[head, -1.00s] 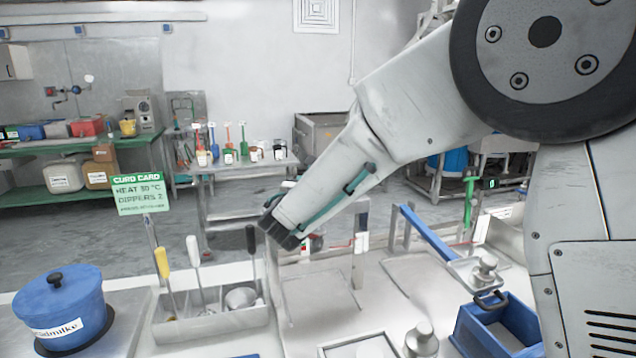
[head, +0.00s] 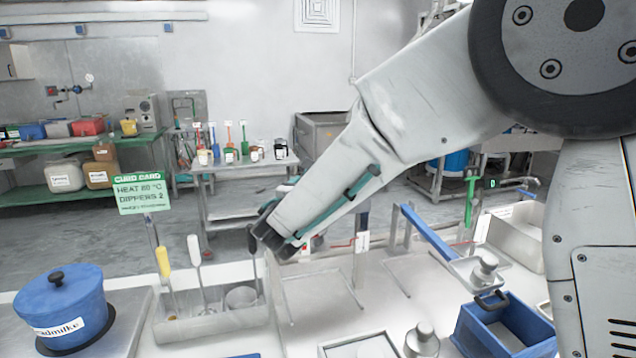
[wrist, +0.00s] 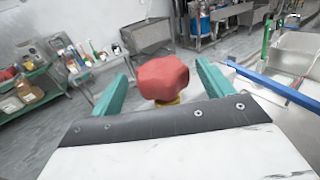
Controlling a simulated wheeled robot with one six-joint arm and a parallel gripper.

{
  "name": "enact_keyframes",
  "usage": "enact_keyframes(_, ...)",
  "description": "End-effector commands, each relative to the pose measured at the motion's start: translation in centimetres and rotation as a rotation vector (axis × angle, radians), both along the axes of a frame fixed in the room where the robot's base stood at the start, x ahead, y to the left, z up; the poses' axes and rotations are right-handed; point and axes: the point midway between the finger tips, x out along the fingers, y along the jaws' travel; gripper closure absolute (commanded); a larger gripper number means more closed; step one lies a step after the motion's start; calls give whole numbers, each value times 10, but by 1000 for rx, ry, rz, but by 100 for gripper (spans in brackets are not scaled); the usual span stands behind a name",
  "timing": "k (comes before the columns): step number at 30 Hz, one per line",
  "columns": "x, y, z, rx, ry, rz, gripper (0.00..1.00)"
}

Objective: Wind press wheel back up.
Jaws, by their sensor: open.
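A red lobed knob (wrist: 163,78), likely the press wheel, stands in the middle of the wrist view with a small yellow part below it. My gripper (wrist: 160,82) is open, with one teal finger at each side of the knob. The wrist view does not show clearly whether the fingers touch it. In the head view my gripper (head: 268,232) hangs over the back edge of the worktop, and my forearm hides most of what lies behind it.
A blue bar (head: 435,235) stands right of my gripper. A utensil tray (head: 212,324) and a blue pot (head: 62,300) are at the left. A blue crate (head: 505,335) is at the right front.

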Motion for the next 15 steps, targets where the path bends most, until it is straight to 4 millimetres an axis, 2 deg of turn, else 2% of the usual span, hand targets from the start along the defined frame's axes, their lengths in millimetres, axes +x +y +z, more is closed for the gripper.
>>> enact_keyframes(1, -10, 5, 0, -1, 0, 4, 20)
enact_keyframes(6, -35, 13, 0, 0, 0, 3, 20)
enact_keyframes(10, -45, 17, 0, -1, 1, 2, 20)
enact_keyframes(15, -48, 17, 0, -1, 0, 0, 20)
